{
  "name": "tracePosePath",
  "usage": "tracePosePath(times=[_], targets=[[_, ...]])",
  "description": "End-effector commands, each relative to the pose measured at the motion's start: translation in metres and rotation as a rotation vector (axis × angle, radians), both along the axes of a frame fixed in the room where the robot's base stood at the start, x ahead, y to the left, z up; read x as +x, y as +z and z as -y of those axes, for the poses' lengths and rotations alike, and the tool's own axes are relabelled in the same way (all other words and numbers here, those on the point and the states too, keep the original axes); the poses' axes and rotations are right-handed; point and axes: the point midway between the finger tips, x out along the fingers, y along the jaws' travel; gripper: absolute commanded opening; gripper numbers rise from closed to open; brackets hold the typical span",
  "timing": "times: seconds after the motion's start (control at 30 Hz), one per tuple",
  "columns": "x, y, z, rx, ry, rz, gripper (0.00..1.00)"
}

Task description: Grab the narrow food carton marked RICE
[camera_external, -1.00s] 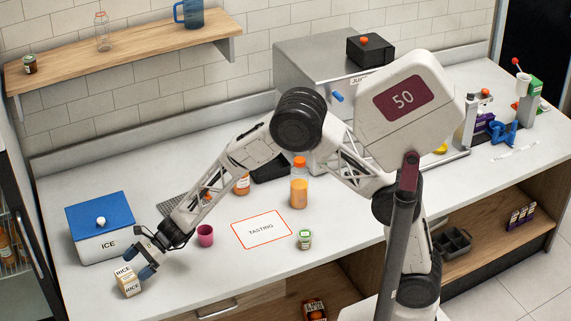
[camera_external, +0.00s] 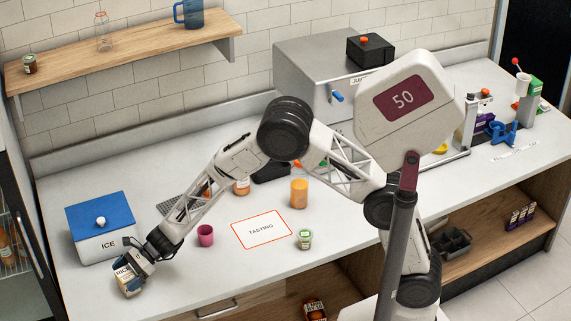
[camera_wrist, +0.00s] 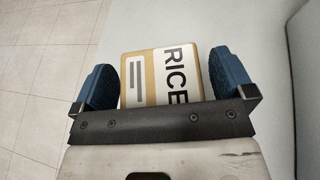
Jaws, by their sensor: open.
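The narrow RICE carton (camera_external: 127,281) is white and tan and stands at the counter's front left, in front of the ice box. In the wrist view the carton (camera_wrist: 165,75) lies between the two blue finger pads of my gripper (camera_wrist: 165,82), its RICE lettering turned sideways. My gripper (camera_external: 136,264) is open, with a finger on each side of the carton. The carton's lower part is hidden in the wrist view.
The white ice box (camera_external: 100,243) with a blue lid stands just behind my gripper. A pink cup (camera_external: 205,236) is to its right, then the TASTING mat (camera_external: 261,229) and a small green-lidded jar (camera_external: 304,239). The counter's front edge is close to the carton.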

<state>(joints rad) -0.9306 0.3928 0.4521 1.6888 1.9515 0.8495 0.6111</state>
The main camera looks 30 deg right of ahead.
Motion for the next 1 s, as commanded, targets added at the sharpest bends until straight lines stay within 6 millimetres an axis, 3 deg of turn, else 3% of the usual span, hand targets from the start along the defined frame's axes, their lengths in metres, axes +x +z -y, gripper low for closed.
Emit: tracePosePath(times=[0.33,0.7,1.0], targets=[[0.0,-0.0001,0.0001,0.0,0.0,0.0,1.0],[0.0,0.0001,0.0001,0.0,0.0,0.0,0.48],[0.0,0.0014,0.0001,0.0,0.0,0.0,0.48]])
